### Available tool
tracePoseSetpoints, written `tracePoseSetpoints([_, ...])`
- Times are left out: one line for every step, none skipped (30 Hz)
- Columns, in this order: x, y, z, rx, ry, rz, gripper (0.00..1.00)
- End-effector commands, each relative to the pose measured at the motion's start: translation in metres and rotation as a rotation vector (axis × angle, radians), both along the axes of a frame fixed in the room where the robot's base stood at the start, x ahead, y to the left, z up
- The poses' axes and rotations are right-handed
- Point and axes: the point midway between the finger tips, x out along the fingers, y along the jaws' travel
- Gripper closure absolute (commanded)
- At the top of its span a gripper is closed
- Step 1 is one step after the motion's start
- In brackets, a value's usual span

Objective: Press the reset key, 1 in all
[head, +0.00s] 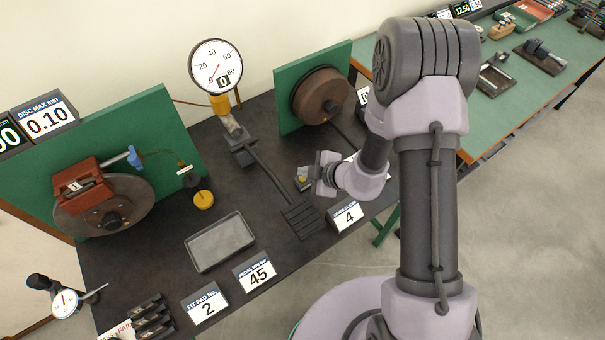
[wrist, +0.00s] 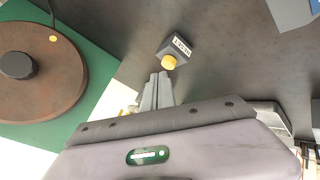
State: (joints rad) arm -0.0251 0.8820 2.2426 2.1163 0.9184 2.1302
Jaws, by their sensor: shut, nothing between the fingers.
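The reset key is a yellow round button (wrist: 168,62) on the face of a small dark block (wrist: 178,48) with a white label reading RESET, upside down in the wrist view. In the head view the yellow button (head: 302,178) shows small beside my gripper (head: 314,178). My gripper is shut and empty. In the wrist view its two grey fingers (wrist: 160,76) lie together, tips close to the button. I cannot tell whether they touch it.
A brown disc (head: 323,95) on a green panel stands behind the gripper. A round gauge (head: 216,67), a grey tray (head: 220,242), a pedal plate (head: 303,217) and a card reading 4 (head: 347,216) are on the dark bench. Bare bench surrounds the key block.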

Motion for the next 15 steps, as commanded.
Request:
tracePoseSetpoints([0.0000, 0.0000, 0.0053, 0.000, 0.000, 0.000, 1.00])
tracePoseSetpoints([0.0001, 0.0000, 0.0063, 0.000, 0.000, 0.000, 1.00])
tracePoseSetpoints([0.0001, 0.0000, 0.0068, 0.000, 0.000, 0.000, 1.00])
tracePoseSetpoints([0.0001, 0.0000, 0.0067, 0.000, 0.000, 0.000, 1.00])
tracePoseSetpoints([0.0001, 0.0000, 0.0062, 0.000, 0.000, 0.000, 1.00])
tracePoseSetpoints([0.0001, 0.0000, 0.0055, 0.000, 0.000, 0.000, 1.00])
tracePoseSetpoints([0.0001, 0.0001, 0.0052, 0.000, 0.000, 0.000, 1.00])
tracePoseSetpoints([0.0001, 0.0000, 0.0051, 0.000, 0.000, 0.000, 1.00])
tracePoseSetpoints([0.0000, 0.0000, 0.0051, 0.000, 0.000, 0.000, 1.00])
tracePoseSetpoints([0.0000, 0.0000, 0.0051, 0.000, 0.000, 0.000, 1.00])
tracePoseSetpoints([0.0001, 0.0001, 0.0052, 0.000, 0.000, 0.000, 1.00])
tracePoseSetpoints([0.0000, 0.0000, 0.0062, 0.000, 0.000, 0.000, 1.00])
tracePoseSetpoints([0.0001, 0.0001, 0.0076, 0.000, 0.000, 0.000, 1.00])
tracePoseSetpoints([0.0000, 0.0000, 0.0095, 0.000, 0.000, 0.000, 1.00])
tracePoseSetpoints([0.0001, 0.0000, 0.0128, 0.000, 0.000, 0.000, 1.00])
